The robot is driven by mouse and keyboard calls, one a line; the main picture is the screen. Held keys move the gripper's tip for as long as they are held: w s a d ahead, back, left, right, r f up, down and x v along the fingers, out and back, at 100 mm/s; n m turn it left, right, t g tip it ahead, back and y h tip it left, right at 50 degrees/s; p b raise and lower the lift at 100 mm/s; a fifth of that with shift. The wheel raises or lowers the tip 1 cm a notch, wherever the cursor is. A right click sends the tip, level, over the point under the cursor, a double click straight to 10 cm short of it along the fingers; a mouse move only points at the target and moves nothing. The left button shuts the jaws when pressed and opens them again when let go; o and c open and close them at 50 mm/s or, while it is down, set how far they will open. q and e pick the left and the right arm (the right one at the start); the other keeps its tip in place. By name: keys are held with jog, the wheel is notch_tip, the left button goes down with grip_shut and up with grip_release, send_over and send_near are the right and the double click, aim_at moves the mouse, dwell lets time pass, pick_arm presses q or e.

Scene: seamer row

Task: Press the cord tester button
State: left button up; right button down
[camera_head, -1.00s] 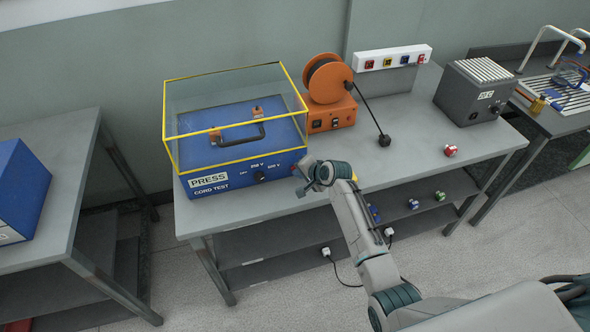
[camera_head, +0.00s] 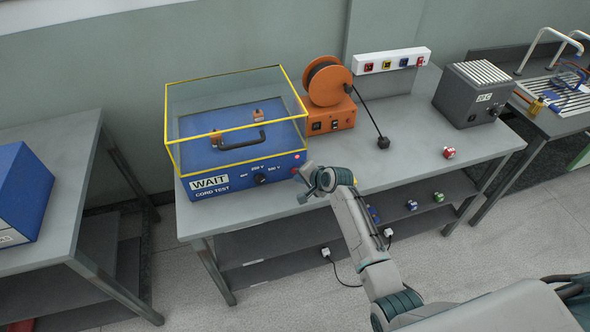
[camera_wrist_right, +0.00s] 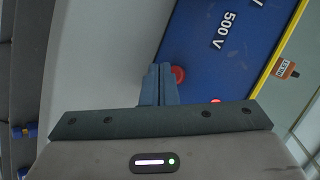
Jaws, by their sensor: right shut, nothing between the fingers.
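The cord tester (camera_head: 225,181) is a blue box on the middle bench, with a clear yellow-edged cover on top. Its front label reads WAIT above CORD TEST. A red button (camera_wrist_right: 178,74) shows on its front face in the right wrist view, with a small red light (camera_wrist_right: 216,101) beside it. My right gripper (camera_head: 301,180) is in front of the tester's right end. In the right wrist view its closed, empty fingers (camera_wrist_right: 158,72) are just left of the button; I cannot tell whether they touch it. My left gripper is not in view.
An orange cord reel (camera_head: 329,84) stands right of the tester, its black plug (camera_head: 384,142) on the bench. A white socket strip (camera_head: 391,61), a dark grey box (camera_head: 470,95) and a red-white cube (camera_head: 449,153) are farther right.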

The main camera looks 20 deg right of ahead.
jog(key=shift+s+p, duration=0.55)
jog(key=shift+p, duration=0.1)
jog(key=s+p, duration=0.2)
jog(key=shift+s+r, duration=0.1)
jog(key=shift+s, duration=0.85)
